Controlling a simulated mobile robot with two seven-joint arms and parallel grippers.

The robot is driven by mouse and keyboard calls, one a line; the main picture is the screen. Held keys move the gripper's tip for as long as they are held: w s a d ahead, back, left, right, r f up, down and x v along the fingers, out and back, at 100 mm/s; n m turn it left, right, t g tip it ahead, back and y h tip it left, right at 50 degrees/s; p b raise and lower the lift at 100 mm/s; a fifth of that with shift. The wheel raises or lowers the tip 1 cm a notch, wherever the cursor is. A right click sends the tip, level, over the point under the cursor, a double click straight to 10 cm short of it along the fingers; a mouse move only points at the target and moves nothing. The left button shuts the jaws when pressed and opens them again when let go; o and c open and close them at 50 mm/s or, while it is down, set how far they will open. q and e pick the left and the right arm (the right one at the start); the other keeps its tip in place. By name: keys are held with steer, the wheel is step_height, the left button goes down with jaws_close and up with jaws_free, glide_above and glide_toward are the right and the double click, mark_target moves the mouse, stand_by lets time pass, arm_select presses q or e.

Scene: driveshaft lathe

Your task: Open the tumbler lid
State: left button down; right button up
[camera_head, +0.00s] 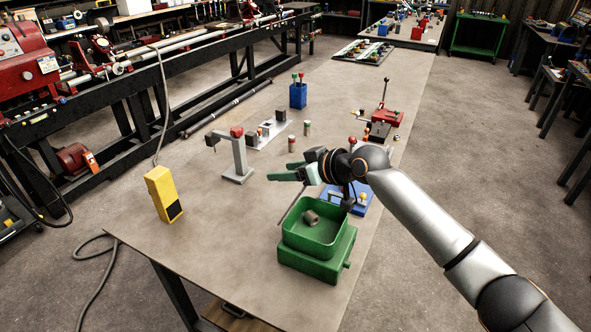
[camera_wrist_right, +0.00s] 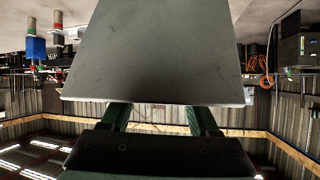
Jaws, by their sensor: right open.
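The green tumbler (camera_head: 312,266) stands on the near part of the table. Its tub is uncovered from above, and a grey-brown cylinder (camera_head: 311,217) lies inside. A thin dark edge (camera_head: 291,206) slants upward along the tub's left rim; I cannot tell whether it is the lid seen edge-on. My right gripper (camera_head: 281,171) is open, with green fingers pointing left, above and behind the tub. In the right wrist view, a large grey flat panel (camera_wrist_right: 155,52) hides the fingertips; I cannot tell what it is. My left gripper is out of view.
A grey stand (camera_head: 240,157) is left of my right gripper. A yellow device (camera_head: 160,188) stands at the left edge, and a blue holder (camera_head: 298,95) farther back. The table's front left is clear.

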steer(key=v, duration=1.2)
steer(key=shift+b, duration=0.4)
steer(key=shift+s+d, duration=0.1)
steer(key=shift+s, duration=0.05)
